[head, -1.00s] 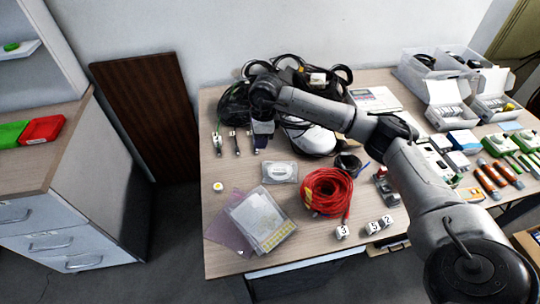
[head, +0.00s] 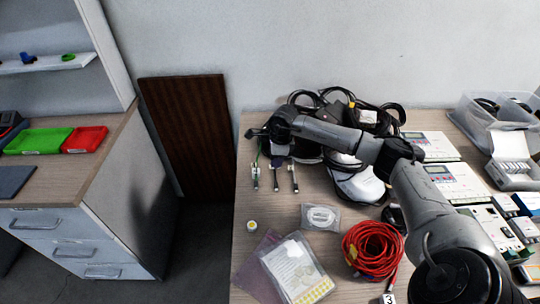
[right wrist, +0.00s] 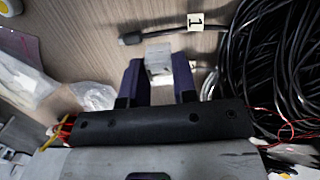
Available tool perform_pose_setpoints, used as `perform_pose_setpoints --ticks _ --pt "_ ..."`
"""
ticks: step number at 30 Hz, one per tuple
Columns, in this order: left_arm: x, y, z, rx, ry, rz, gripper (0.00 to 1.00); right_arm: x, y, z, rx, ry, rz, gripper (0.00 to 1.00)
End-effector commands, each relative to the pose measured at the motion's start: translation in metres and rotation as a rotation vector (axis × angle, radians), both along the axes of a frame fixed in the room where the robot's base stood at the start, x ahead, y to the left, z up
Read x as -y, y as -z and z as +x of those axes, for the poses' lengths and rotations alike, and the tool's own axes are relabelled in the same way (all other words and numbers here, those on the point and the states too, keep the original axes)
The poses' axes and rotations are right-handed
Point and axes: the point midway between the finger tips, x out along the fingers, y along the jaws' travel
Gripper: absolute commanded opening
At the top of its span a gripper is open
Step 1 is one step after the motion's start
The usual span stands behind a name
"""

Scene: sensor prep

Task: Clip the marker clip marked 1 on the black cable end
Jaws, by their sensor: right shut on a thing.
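A white clip marked 1 (right wrist: 197,21) sits at a thin black cable (right wrist: 178,33) near the top of the right wrist view. The cable's thicker dark end (right wrist: 131,39) points left. My right gripper (right wrist: 158,72) is shut on a pale grey block (right wrist: 158,57), just below that cable in the picture. No number shows on the block, and I cannot tell whether it touches the cable. In the head view my right gripper (head: 279,151) is over the row of cable ends, near the middle black one (head: 276,182). My left gripper is not in view.
A black cable bundle (right wrist: 283,65) lies close by. The head view shows a neighbouring cable end (head: 294,181), a white shoe-like object (head: 358,186), a clear bag (head: 320,217), a red cable coil (head: 371,250) and a clip marked 3 (head: 388,298).

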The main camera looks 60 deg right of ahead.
Motion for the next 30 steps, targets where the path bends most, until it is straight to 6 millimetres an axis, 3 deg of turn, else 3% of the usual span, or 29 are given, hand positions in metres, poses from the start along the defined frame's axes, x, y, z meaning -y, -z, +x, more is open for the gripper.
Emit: perform_pose_setpoints --ticks 21,30 --pt "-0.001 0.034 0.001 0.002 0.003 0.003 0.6 0.0 0.043 0.0 0.0 -0.006 0.002 0.05" --pt "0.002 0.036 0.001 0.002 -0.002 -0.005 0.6 0.0 0.047 0.0 0.001 -0.006 0.001 0.05"
